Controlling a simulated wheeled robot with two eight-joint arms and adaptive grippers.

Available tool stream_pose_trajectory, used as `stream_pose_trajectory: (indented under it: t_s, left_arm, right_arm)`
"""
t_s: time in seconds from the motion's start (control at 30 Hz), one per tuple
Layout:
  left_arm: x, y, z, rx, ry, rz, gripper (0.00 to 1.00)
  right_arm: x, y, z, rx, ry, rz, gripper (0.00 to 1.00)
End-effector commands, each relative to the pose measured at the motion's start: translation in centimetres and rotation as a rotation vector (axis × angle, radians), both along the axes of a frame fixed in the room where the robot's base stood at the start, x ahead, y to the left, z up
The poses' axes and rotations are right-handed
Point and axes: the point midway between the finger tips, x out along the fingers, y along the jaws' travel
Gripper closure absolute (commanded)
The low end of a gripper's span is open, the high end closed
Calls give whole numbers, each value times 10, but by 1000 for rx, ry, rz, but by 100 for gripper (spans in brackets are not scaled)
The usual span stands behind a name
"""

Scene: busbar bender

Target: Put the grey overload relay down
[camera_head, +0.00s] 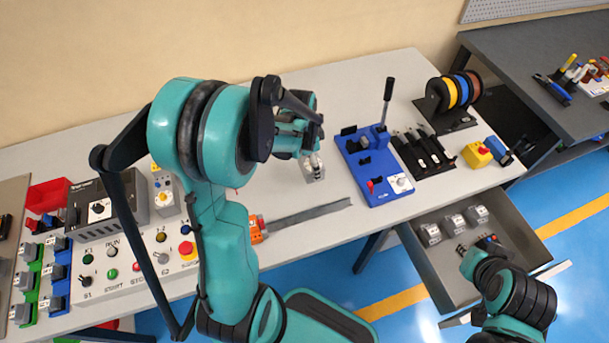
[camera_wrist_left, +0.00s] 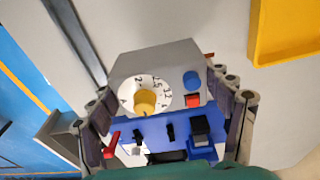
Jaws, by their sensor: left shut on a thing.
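The grey overload relay (camera_wrist_left: 165,72) has a white dial with a yellow knob, plus a blue and a red button. My left gripper (camera_wrist_left: 172,108) is shut on it, one finger on each side. In the head view my left gripper (camera_head: 312,155) is over the table (camera_head: 285,190), left of the blue bending fixture, and only a small grey part of the relay (camera_head: 312,172) shows below it. I cannot tell whether the relay touches the table. My right gripper (camera_head: 468,250) is low over the open drawer (camera_head: 453,290); its fingers are unclear.
The blue fixture (camera_head: 380,160) with a black lever stands close right of the held relay. A grey rail (camera_head: 310,214) lies in front. A similar grey device (camera_head: 163,195) stands left, by the button panel (camera_head: 130,262). A yellow tray (camera_wrist_left: 285,30) shows in the wrist view.

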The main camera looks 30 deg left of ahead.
Motion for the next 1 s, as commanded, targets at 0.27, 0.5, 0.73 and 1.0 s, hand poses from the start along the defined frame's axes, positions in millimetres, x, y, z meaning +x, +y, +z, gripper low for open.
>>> stream_pose_trajectory:
  t_s: [0.27, 0.5, 0.73, 1.0]
  left_arm:
    - [-16, 9, -17, 0, 0, 0, 59]
    - [-15, 9, -51, 0, 0, 0, 59]
    - [-15, 9, -50, 0, 0, 0, 59]
    - [-15, 9, -53, 0, 0, 0, 1]
  right_arm:
    - [0, 0, -8, 0, 0, 0, 82]
    - [0, 0, -25, 0, 0, 0, 82]
    - [0, 0, -23, 0, 0, 0, 82]
    - [0, 0, -26, 0, 0, 0, 82]
